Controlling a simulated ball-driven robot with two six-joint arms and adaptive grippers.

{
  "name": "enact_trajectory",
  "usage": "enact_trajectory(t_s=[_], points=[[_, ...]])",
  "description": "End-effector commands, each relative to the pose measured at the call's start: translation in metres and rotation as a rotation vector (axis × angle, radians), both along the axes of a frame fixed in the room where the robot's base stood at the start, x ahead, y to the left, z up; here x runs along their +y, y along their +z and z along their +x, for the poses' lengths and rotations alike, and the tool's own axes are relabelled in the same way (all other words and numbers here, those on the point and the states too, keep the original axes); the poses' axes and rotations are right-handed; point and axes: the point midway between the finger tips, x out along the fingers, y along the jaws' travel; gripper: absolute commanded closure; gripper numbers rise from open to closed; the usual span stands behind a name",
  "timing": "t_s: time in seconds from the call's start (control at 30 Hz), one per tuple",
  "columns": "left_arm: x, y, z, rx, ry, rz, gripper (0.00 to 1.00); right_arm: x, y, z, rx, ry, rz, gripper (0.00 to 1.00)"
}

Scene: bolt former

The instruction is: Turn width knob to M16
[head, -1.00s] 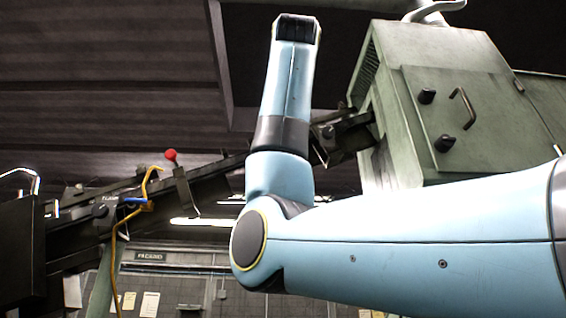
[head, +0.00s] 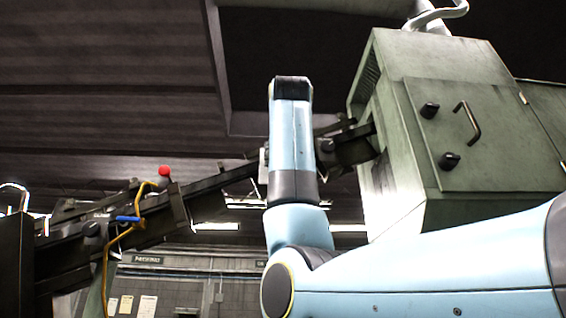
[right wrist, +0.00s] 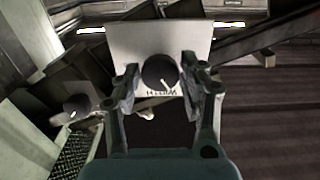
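The width knob (right wrist: 158,70) is a round black knob with a white pointer on a pale plate (right wrist: 125,38) in the right wrist view. The pointer is towards the lower right of the picture, and the WIDTH label below it appears upside down. My right gripper (right wrist: 160,80) has its fingers apart, one on each side of the knob. I see no clear contact, and the distance in depth is hard to judge. In the head view my right arm shows, but its fingers do not. My left gripper is in neither view.
A second dark knob (right wrist: 76,105) sits at the left in the wrist view. In the head view a green cabinet (head: 465,130) with a handle stands at the right. A sloping dark conveyor (head: 215,183), a red ball knob (head: 164,171) and a yellow cable (head: 125,232) are at the left.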

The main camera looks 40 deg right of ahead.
Motion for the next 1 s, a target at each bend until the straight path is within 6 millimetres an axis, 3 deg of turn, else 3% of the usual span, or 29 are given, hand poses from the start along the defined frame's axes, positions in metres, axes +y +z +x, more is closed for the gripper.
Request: enact_trajectory(t_s=[0.03, 0.23, 0.67, 1.0], points=[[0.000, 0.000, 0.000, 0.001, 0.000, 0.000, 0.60, 0.000, 0.000, 0.000, 0.000, 0.000, 0.000, 0.66], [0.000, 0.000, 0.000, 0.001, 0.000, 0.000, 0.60, 0.000, 0.000, 0.000, 0.000, 0.000, 0.000, 0.92], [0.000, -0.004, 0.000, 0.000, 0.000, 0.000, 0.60, 0.000, 0.000, 0.000, -0.049, 0.001, 0.079, 0.93], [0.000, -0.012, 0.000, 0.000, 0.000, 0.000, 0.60, 0.001, 0.000, 0.000, -0.196, 0.001, 0.317, 0.93]])
